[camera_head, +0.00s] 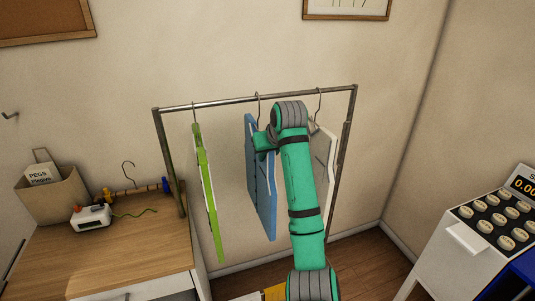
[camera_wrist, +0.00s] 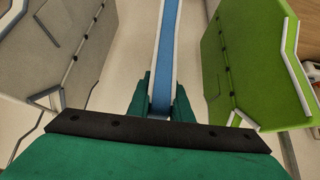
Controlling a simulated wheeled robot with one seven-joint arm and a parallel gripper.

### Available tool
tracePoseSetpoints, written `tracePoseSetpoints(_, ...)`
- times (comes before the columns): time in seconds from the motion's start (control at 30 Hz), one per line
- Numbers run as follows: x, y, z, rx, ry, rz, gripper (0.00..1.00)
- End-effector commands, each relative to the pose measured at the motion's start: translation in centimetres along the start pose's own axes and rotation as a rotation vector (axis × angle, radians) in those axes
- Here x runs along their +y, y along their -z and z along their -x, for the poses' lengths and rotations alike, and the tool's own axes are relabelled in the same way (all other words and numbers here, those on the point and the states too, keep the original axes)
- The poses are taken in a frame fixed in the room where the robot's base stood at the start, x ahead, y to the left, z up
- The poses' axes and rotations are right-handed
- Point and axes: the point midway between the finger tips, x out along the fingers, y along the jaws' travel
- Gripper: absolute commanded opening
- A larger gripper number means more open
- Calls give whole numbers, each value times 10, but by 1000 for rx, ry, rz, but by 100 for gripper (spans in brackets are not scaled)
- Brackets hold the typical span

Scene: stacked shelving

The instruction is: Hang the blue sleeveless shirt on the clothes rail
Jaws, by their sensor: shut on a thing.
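The blue sleeveless shirt (camera_head: 262,195) is upright below the clothes rail (camera_head: 225,101), near its middle. Its hook shows at the rail bar; I cannot tell whether it bears on it. My gripper (camera_wrist: 161,104) is shut on the shirt's near edge, with a green finger on either side of the blue and white strip (camera_wrist: 165,45) in the wrist view. In the head view my arm comes up from below and hides the fingertips and part of the shirt's right side.
A green garment (camera_head: 206,190) hangs left of the shirt and a white-grey one (camera_head: 328,165) hangs right, partly behind my arm. A wooden-topped cabinet (camera_head: 150,250) with a peg bag (camera_head: 55,195) and a small white device (camera_head: 91,217) stands left. A button-topped machine (camera_head: 460,265) stands right.

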Motion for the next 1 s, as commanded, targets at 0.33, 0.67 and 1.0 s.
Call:
tracePoseSetpoints(0.33, 0, 0, 0, 2, 0, 0, 0)
tracePoseSetpoints(0.67, 0, -2, -3, 2, 0, 0, 0)
tracePoseSetpoints(1.0, 0, -4, -6, 2, 0, 0, 0)
